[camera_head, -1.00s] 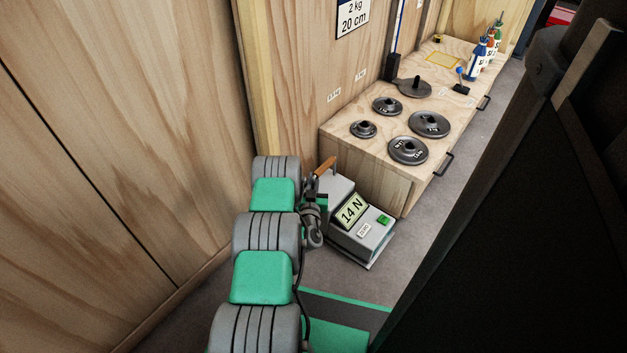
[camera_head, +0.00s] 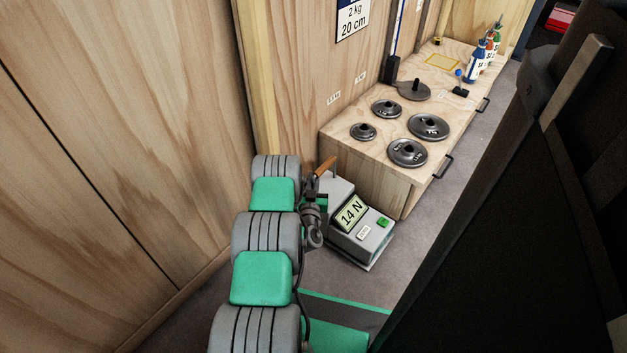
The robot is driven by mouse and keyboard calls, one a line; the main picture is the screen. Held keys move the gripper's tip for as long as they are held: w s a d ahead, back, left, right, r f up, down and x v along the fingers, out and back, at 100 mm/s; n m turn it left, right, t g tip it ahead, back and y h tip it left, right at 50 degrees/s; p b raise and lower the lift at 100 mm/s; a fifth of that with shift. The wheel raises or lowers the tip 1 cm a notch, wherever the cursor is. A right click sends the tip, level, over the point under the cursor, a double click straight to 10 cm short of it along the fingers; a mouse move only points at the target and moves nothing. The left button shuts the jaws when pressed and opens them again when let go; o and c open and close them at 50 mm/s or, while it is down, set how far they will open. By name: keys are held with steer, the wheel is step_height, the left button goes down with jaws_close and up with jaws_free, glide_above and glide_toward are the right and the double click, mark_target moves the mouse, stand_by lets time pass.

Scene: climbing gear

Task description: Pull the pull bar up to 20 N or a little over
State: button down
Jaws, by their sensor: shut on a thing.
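The force gauge (camera_head: 362,240) is a grey box on the floor, with a lit display (camera_head: 351,213) that reads 14 N. A green button (camera_head: 383,222) and a small white label sit on its sloped face. The pull bar (camera_head: 325,165) has an orange-brown wooden grip and shows just above the back of the box. My gripper (camera_head: 314,184) is at the left end of the bar and shut on it. My arm hides part of the fingers and the bar's left end.
A wooden bench (camera_head: 364,171) stands behind the gauge, with several dark weight plates (camera_head: 407,153) and bottles (camera_head: 476,66) on it. A plywood wall (camera_head: 130,130) is close on the left. A dark panel (camera_head: 490,230) fills the right. Grey floor is open right of the gauge.

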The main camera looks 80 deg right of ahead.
steer(key=shift+w+d+r+p, duration=0.15)
steer(key=shift+r+p, duration=0.6)
steer(key=shift+r, duration=0.55)
steer(key=shift+f, duration=0.15)
stand_by(0.3)
steer(key=shift+f+b, duration=1.3)
steer(key=shift+b, duration=0.15)
steer(key=shift+f, duration=0.65)
steer(key=c, duration=1.7)
jaws_free()
steer(key=shift+c, duration=0.2)
steer(key=o, duration=0.3)
steer(key=shift+f, duration=0.15)
